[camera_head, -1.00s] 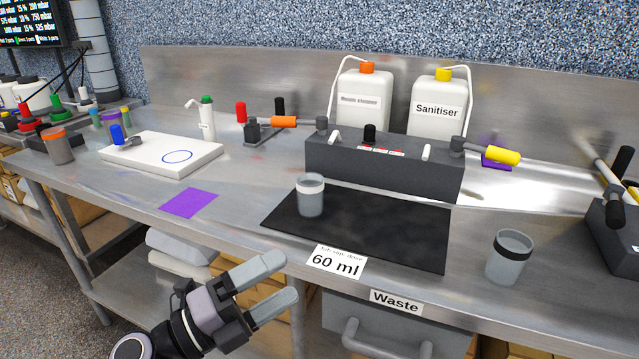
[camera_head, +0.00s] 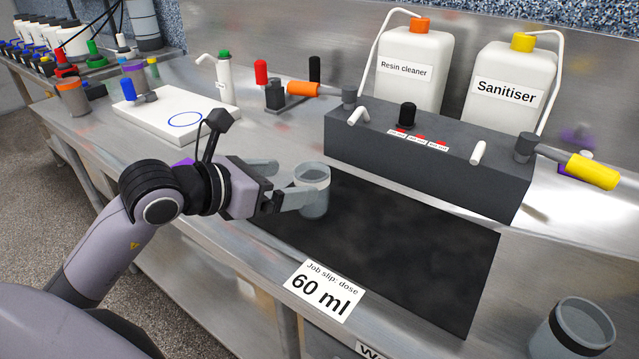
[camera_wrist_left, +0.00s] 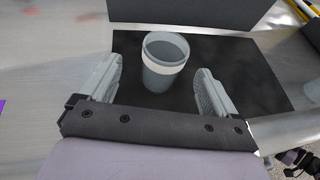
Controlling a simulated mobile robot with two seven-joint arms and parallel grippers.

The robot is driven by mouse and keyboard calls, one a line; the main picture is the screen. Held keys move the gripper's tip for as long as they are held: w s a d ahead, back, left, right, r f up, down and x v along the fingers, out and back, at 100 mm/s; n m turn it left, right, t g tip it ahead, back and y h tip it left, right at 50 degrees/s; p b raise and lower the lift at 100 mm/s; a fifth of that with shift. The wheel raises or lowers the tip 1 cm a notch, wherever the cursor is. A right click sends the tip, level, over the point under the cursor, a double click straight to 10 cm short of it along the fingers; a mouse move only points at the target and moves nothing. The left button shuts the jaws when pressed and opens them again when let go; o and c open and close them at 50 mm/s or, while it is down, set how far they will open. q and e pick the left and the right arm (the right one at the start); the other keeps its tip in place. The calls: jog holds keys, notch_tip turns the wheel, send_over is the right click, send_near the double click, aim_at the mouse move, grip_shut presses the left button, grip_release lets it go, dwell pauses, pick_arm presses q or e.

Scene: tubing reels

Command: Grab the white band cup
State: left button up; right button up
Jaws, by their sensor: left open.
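The white band cup (camera_head: 314,196) is a grey, see-through cup with a white band below its rim. It stands upright on the black mat (camera_head: 400,248), near the mat's left end. In the left wrist view the cup (camera_wrist_left: 162,75) stands just ahead of and between the two finger lines. My left gripper (camera_head: 290,180) is open, with its fingers pointing at the cup from the left. In the left wrist view the fingers of my left gripper (camera_wrist_left: 155,88) lie either side of the cup with gaps. My right gripper is not in view in the head view.
A second cup with a dark band (camera_head: 572,335) stands at the front right. A dark grey block (camera_head: 425,160) with levers stands behind the mat, before the resin cleaner bottle (camera_head: 412,75) and sanitiser bottle (camera_head: 512,90). A white plate device (camera_head: 180,115) lies to the left.

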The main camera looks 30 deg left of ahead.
aim_at(312, 181)
pick_arm(q)
jog(key=shift+p+x, duration=0.3)
jog(key=shift+x, duration=0.65)
jog(key=shift+d+p+x, duration=0.15)
jog(key=shift+p+x, duration=0.1)
jog(key=shift+x, duration=0.9)
jog(key=shift+d+p+x, duration=0.1)
jog(key=shift+p+x, duration=0.1)
jog(key=shift+x, duration=0.95)
jog(key=shift+s, duration=0.15)
jog(key=c, duration=1.1)
